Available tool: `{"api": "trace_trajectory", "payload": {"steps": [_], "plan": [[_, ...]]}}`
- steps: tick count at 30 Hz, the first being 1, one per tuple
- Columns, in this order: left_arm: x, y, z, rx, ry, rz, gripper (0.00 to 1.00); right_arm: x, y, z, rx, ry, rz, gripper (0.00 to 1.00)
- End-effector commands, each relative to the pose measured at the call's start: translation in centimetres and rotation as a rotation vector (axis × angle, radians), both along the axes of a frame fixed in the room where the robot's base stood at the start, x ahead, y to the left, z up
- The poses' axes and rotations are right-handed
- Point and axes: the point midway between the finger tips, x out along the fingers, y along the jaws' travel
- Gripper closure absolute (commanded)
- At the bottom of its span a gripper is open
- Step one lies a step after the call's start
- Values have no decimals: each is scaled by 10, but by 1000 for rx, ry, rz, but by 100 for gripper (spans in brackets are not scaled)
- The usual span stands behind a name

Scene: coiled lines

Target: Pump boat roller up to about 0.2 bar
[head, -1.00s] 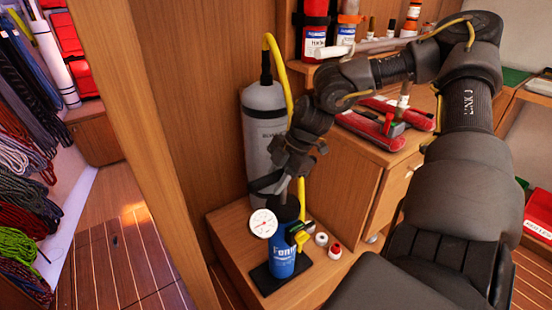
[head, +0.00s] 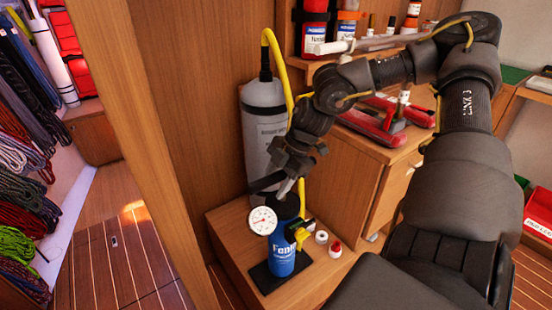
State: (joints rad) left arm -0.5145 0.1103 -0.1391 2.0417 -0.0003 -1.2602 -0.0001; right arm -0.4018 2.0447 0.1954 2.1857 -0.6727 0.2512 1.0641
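A blue cylinder with white lettering (head: 283,258) and a dark top stands upright on a black pad on the low wooden cabinet. A round white dial gauge (head: 263,220) with a red needle sits at its left, and a yellow fitting (head: 300,233) at its right. Behind it stands a tall grey cylinder (head: 264,125) with a yellow hose (head: 275,48) from its black neck. I cannot tell which is the boat roller, and the gauge reading is too small. My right gripper (head: 286,187) points down just above the blue cylinder's top. Its finger gap and any contact are unclear. My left gripper is out of view.
Small red and white caps (head: 335,249) lie right of the blue cylinder. A higher cabinet (head: 345,190) with red tools stands behind, below a shelf of bottles (head: 314,35). A wooden post (head: 150,150) and coiled ropes (head: 25,150) are at left.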

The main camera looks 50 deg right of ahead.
Motion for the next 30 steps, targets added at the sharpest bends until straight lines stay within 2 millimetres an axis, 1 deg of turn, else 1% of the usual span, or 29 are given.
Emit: {"api": "trace_trajectory", "payload": {"steps": [5,8,12,15,21,24,27,30], "plan": [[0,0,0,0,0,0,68,0,0,1,0,-1,0,53],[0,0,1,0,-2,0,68,0,-1,5,1,-2,0,53],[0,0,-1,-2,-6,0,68,-4,-7,21,1,-7,0,53],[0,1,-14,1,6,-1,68,-8,-13,38,1,-8,0,53],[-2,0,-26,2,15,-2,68,-17,-26,70,-1,-6,-1,53],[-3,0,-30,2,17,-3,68,-21,-31,82,-1,-5,-1,53],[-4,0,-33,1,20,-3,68,-24,-34,91,0,-3,-1,53],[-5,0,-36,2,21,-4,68,-26,-36,96,0,0,-1,53]]}}
